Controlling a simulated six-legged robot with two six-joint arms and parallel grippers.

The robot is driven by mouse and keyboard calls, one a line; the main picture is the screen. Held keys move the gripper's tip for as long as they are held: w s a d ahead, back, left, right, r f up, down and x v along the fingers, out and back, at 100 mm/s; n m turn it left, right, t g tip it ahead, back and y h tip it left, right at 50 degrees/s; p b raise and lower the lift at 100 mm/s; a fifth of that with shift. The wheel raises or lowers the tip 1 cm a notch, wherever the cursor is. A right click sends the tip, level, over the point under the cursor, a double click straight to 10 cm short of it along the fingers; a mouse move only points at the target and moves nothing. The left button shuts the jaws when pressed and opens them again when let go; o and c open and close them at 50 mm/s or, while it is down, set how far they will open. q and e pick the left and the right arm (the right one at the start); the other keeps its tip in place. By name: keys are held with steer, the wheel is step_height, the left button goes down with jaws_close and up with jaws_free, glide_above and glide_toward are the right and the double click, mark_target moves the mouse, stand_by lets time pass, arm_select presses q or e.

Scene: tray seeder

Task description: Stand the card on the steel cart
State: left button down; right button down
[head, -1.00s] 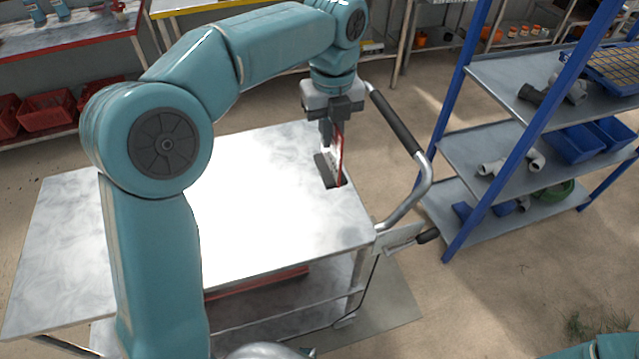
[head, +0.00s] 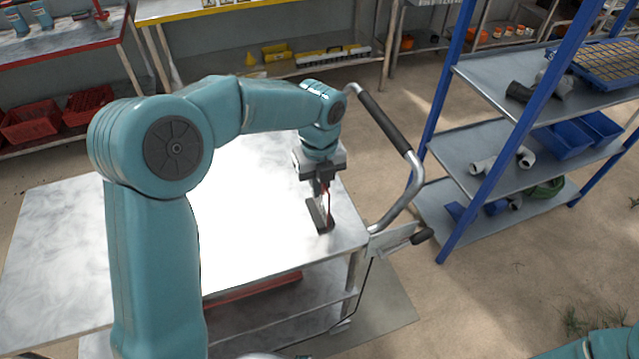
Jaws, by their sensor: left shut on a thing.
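The steel cart (head: 60,235) stands in front of me with a bright, shiny top. My left gripper (head: 323,190) is over the right part of the cart top, pointing down and shut on the card. The card (head: 328,205) shows as a thin, upright red-edged strip below the jaws, mostly seen edge-on. A dark grey patch or piece lies around its lower end, close to the cart's right edge. I cannot tell whether the card touches the top. My right gripper is out of view.
The cart's push handle (head: 390,125) curves up just right of the gripper. A blue-framed shelf rack (head: 500,145) with pipe fittings and blue bins stands at the right. Benches with red crates (head: 28,122) stand at the back. The cart top's left part is clear.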

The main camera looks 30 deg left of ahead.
arm_select(q)
steer(key=shift+f, duration=0.2)
steer(key=c, duration=1.2)
jaws_free()
steer(key=shift+r, duration=0.1)
steer(key=shift+r, duration=0.2)
step_height(320, 180, up, 12)
steer(key=shift+f+p, duration=0.1)
steer(key=shift+p, duration=0.5)
